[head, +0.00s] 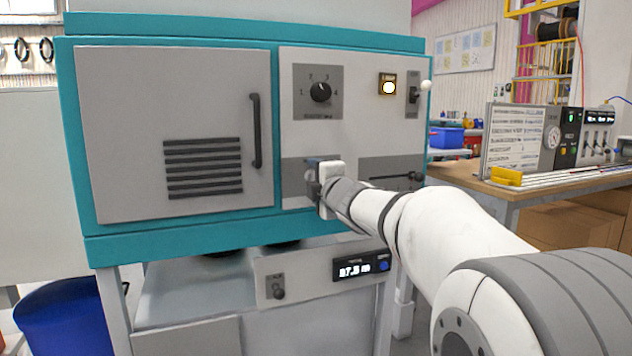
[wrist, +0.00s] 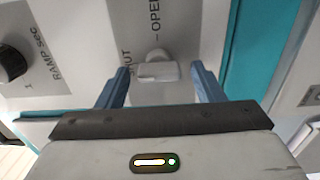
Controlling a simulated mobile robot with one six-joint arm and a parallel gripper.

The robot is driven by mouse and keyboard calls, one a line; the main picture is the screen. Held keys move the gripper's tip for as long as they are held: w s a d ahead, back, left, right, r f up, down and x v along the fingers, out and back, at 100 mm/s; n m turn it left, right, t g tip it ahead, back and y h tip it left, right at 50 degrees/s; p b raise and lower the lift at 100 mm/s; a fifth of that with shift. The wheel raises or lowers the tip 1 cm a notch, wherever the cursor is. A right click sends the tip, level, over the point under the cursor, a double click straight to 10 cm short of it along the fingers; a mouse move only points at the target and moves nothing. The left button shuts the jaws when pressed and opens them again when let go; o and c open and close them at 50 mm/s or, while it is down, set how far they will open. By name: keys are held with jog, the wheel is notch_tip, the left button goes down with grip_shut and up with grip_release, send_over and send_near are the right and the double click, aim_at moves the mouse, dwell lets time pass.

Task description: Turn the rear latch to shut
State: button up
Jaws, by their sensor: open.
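The latch (wrist: 158,69) is a small pale handle on a light grey panel, seen in the wrist view. The word OPEN is printed above it and SHUT to its left. I cannot tell clearly which mark its handle points to. My gripper (wrist: 159,73) is open, with one blue finger on each side of the latch and a visible gap to each. In the head view my gripper (head: 318,180) is at the lower front of the teal and grey cabinet (head: 180,225), and it hides the latch there.
In the wrist view a black knob (wrist: 12,66) marked RAMP SEC is at the left. In the head view a black door handle (head: 256,130) is left of my arm, and a dial (head: 320,92) is above it. A workbench (head: 560,184) stands at the right.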

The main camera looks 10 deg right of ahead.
jog(key=s+d+p, duration=0.1)
jog(key=s+p, duration=0.1)
jog(key=s, duration=0.5)
jog(key=shift+s, duration=0.35)
jog(key=shift+d, duration=0.1)
jog(key=s+d+r+m+g+h+p, duration=0.2)
jog(key=s+m+g+h+p, duration=0.15)
jog(key=m+p, duration=0.4)
jog(key=s+d+r+m+g+h+p, duration=0.1)
jog(key=s+r+m+g+h+p, duration=0.25)
jog(key=p, duration=0.65)
jog(key=s+a+m+g+y+p, duration=0.2)
jog(key=s+a+m+g+p, duration=0.1)
jog(key=s+p, duration=0.6)
jog(key=s+a+r+m+g+y+p, duration=0.1)
jog(key=s+a+m+g+y+p, duration=0.1)
jog(key=s+m+g+p, duration=0.3)
jog(key=s+m+p, duration=0.1)
jog(key=s+p, duration=0.2)
jog(key=s, duration=0.4)
jog(key=shift+s+a+p, duration=0.35)
jog(key=shift+a, duration=0.05)
